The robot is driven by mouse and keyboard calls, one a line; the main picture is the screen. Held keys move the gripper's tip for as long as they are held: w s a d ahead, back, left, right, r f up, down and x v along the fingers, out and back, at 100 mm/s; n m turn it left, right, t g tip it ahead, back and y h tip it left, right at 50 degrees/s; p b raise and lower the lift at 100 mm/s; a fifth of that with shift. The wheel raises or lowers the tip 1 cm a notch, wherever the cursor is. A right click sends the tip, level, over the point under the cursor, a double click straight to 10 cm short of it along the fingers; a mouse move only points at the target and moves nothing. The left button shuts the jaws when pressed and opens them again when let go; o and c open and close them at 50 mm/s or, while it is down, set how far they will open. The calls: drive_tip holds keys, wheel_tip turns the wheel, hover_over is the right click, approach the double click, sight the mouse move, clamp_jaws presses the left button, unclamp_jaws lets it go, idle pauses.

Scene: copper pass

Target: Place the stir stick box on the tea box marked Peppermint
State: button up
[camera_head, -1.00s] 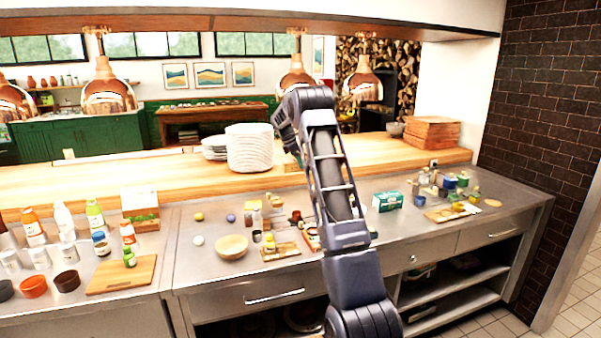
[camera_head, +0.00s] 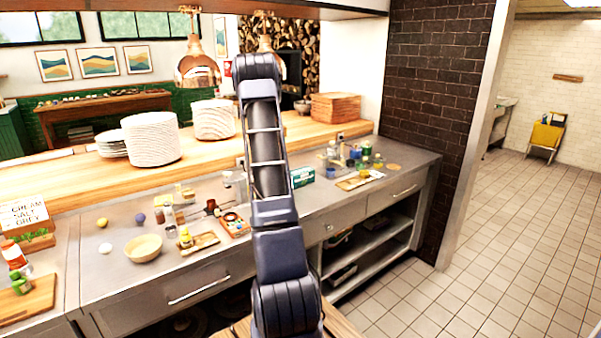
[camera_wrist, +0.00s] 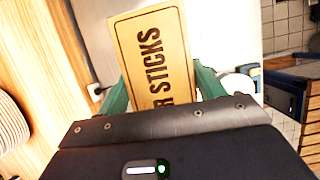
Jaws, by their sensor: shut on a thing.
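The stir stick box (camera_wrist: 153,55) is tan with a dark border and large letters, of which "R STICKS" can be read in the wrist view. My gripper (camera_wrist: 161,84) is shut on it, with one green finger on each side. In the head view my arm hides the gripper and the box. A small teal and white box (camera_head: 303,177) stands on the steel counter right of my arm. It may be a tea box, but its lettering is too small to read. I cannot make out a Peppermint mark anywhere.
The steel counter (camera_head: 325,203) holds a pale bowl (camera_head: 143,247), small boards, jars and bottles. Plate stacks (camera_head: 151,139) and a wooden crate stack (camera_head: 338,107) stand on the wooden ledge behind. A brick wall closes the counter's right end; tiled floor (camera_head: 480,255) lies open beyond.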

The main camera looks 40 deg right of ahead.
wheel_tip(320, 180, up, 3)
hover_over(304, 169)
drive_tip(key=a, duration=0.3)
drive_tip(key=f, duration=2)
drive_tip(key=shift+s+d+f, duration=0.15)
drive_tip(key=shift+s+d, duration=0.05)
drive_tip(key=shift+d, duration=0.15)
drive_tip(key=shift+f, duration=0.15)
drive_tip(key=o, duration=1.1)
drive_tip(key=shift+c, duration=0.2)
